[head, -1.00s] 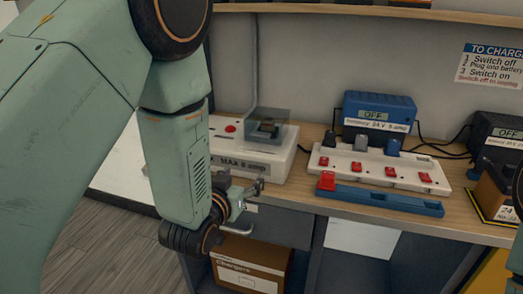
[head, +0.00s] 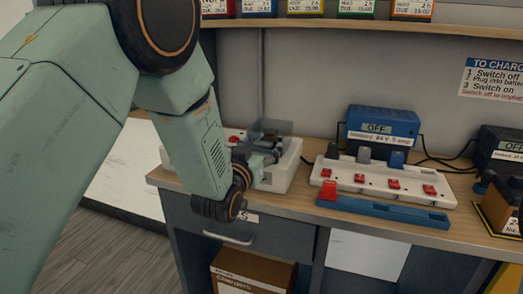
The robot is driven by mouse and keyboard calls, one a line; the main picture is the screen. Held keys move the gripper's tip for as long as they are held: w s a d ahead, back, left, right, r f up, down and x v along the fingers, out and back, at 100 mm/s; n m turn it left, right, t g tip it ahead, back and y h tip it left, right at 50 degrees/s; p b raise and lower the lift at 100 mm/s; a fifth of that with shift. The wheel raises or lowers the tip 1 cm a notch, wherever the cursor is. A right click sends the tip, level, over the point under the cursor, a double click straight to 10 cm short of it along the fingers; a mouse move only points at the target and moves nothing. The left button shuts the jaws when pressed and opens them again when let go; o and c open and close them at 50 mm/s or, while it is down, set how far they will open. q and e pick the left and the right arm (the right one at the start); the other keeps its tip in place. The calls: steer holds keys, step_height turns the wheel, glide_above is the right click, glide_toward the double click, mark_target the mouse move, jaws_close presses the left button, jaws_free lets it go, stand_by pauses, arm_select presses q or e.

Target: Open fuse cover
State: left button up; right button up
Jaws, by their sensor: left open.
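The fuse cover (head: 270,128) is a see-through grey box on top of a white unit (head: 276,181) at the back left of the bench. My left gripper (head: 277,155) is open at the front of the cover, level with its lower part. The gripper hides part of the cover's front and what is inside it. I cannot tell whether the fingers touch the cover. The cover looks closed. My right gripper is not in view.
A white power strip (head: 382,181) with red switches and a blue tray (head: 385,211) lie to the right. A blue charger (head: 382,126) reading OFF stands behind them. A drawer (head: 262,235) is below the bench top. A shelf with labelled boxes runs above.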

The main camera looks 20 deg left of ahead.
arm_select(q)
steer(key=shift+w, duration=0.15)
steer(key=shift+w+a, duration=0.1)
steer(key=shift+a, duration=0.05)
steer(key=shift+c, duration=0.4)
steer(key=shift+c, duration=0.7)
jaws_close()
